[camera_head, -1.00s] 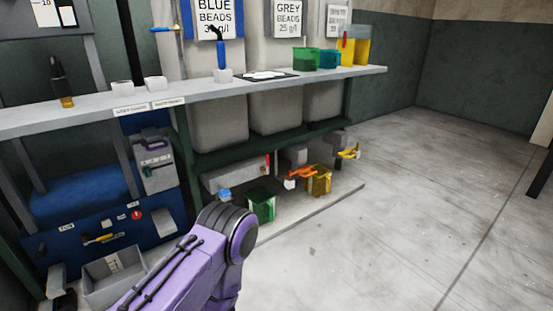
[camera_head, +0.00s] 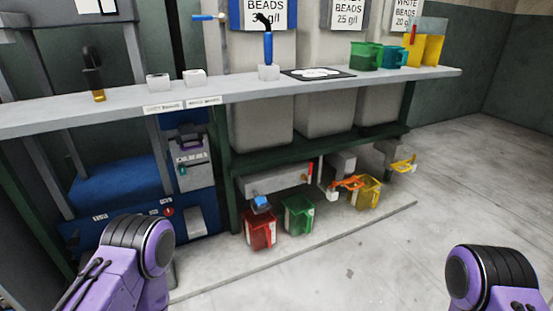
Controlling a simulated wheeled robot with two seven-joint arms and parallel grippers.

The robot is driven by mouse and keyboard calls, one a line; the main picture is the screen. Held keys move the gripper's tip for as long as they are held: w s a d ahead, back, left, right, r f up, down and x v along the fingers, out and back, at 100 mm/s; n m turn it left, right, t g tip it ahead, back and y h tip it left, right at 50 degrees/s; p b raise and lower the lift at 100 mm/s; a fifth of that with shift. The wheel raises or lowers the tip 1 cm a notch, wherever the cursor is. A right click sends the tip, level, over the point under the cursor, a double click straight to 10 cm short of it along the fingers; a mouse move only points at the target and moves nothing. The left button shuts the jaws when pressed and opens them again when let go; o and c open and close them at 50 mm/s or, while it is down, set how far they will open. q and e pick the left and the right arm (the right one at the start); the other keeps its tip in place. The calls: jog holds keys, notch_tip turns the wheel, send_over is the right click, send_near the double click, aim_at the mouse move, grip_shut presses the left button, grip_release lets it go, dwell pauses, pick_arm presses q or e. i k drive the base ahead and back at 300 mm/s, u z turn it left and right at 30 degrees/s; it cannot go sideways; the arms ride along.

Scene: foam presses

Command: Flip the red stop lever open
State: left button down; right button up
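A small upright red handle (camera_head: 310,172) stands at the right end of a grey box (camera_head: 272,182) under the bench. It looks like a lever, but it is too small to tell whether it is the stop lever or how it is set. Neither gripper is in view. Only purple links of my arms show, at the lower left and lower right, both apart from the red handle.
Red (camera_head: 261,230), green (camera_head: 298,216) and yellow (camera_head: 367,192) jugs stand on the low platform, near an orange lever (camera_head: 347,183) and a yellow lever (camera_head: 403,167). The bench top (camera_head: 130,115) overhangs them. The floor (camera_head: 400,250) at right is clear.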

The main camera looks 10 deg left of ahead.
aim_at(310, 168)
jog(key=u, duration=0.25)
jog(key=i, duration=0.8)
jog(key=z, duration=0.85)
jog(key=i, duration=0.45)
jog(key=z, duration=0.55)
